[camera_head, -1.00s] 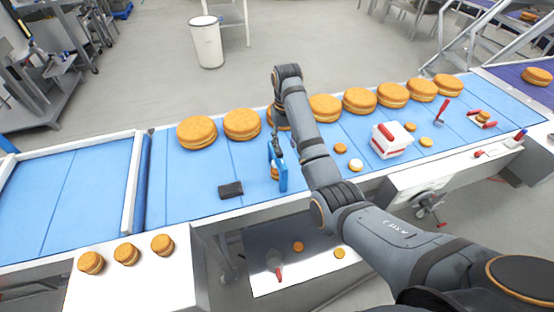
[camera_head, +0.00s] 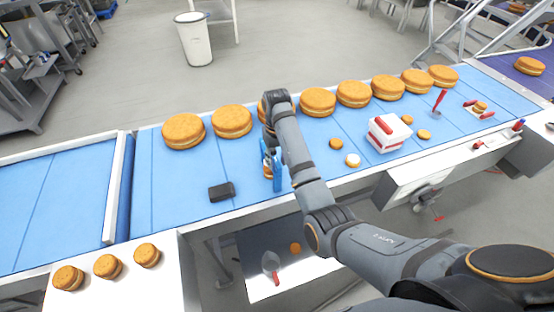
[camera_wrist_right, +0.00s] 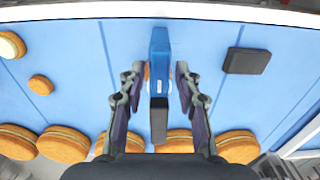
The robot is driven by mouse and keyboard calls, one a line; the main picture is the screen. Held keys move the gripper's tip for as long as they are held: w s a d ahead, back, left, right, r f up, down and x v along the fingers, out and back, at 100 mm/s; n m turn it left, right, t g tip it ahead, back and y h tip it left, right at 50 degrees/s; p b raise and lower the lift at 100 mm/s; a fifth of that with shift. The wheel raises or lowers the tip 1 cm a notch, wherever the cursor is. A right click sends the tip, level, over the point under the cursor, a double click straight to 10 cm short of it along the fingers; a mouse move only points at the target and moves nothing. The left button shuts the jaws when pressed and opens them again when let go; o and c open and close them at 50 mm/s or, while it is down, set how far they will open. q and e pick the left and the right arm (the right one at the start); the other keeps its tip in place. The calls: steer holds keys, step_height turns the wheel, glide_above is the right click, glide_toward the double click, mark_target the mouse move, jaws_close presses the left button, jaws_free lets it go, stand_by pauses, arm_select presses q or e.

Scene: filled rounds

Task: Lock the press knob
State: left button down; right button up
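The press is a blue upright frame (camera_head: 277,168) on the blue conveyor, with a small filled round (camera_head: 267,170) inside it. In the right wrist view the blue frame (camera_wrist_right: 159,48) is seen from above, and a dark lever-like part (camera_wrist_right: 158,118), perhaps its knob, extends from it toward my palm. My right gripper (camera_wrist_right: 159,78) is open, with one finger on each side of the press and visible gaps to it. In the head view this gripper (camera_head: 268,148) is at the press, partly hidden by my own wrist. My left gripper is not in view.
A black block (camera_head: 221,191) lies left of the press. Large filled rounds (camera_head: 232,121) line the far side of the belt. A white box with a red handle (camera_head: 388,133) and small rounds (camera_head: 336,143) lie to the right. The belt's left part is clear.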

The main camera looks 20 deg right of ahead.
jaws_close()
steer(key=m+p, duration=0.2)
steer(key=p, duration=0.1)
steer(key=shift+r, duration=0.3)
steer(key=shift+m+p, duration=0.3)
steer(key=shift+m, duration=0.2)
steer(key=shift+f+m+p, duration=0.15)
steer(key=shift+m+p, duration=0.25)
steer(key=shift+m, duration=0.5)
steer(key=m, duration=0.2)
steer(key=shift+f+m, duration=0.1)
steer(key=shift+m, duration=0.2)
steer(key=m, duration=0.3)
steer(key=shift+m, duration=0.3)
steer(key=m, duration=0.6)
steer(key=shift+m, duration=0.4)
